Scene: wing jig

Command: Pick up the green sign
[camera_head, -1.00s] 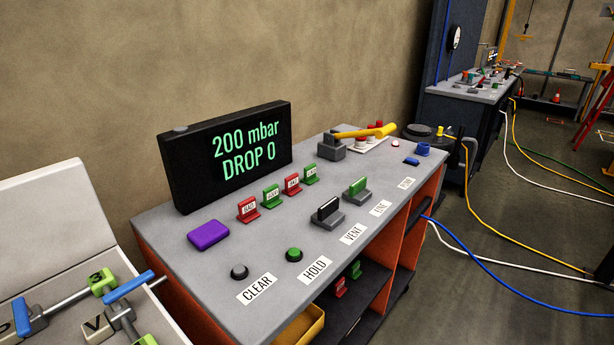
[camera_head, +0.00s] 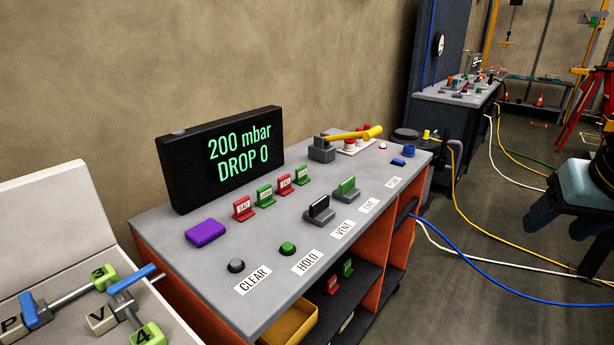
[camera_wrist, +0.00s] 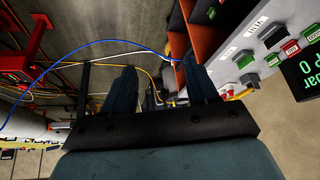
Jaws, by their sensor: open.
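Two small upright green signs with white labels stand on the grey bench top (camera_head: 200,262) in the head view. One green sign (camera_head: 265,195) is between two red signs (camera_head: 243,208) (camera_head: 284,185), and the other green sign (camera_head: 301,176) ends the row. A further green sign (camera_head: 347,268) stands on the shelf below. My gripper (camera_head: 560,215) is at the right of the head view, over the floor and well apart from the bench. In the wrist view my gripper (camera_wrist: 161,88) is open with nothing between its fingers. Small signs also show there at the right.
A black display (camera_head: 225,155) stands behind the signs. A purple block (camera_head: 205,232), a black-topped switch (camera_head: 319,209), a green-topped switch (camera_head: 346,189) and a yellow lever (camera_head: 352,134) are on the bench. An open white case (camera_head: 50,225) is at left. Hoses cross the floor.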

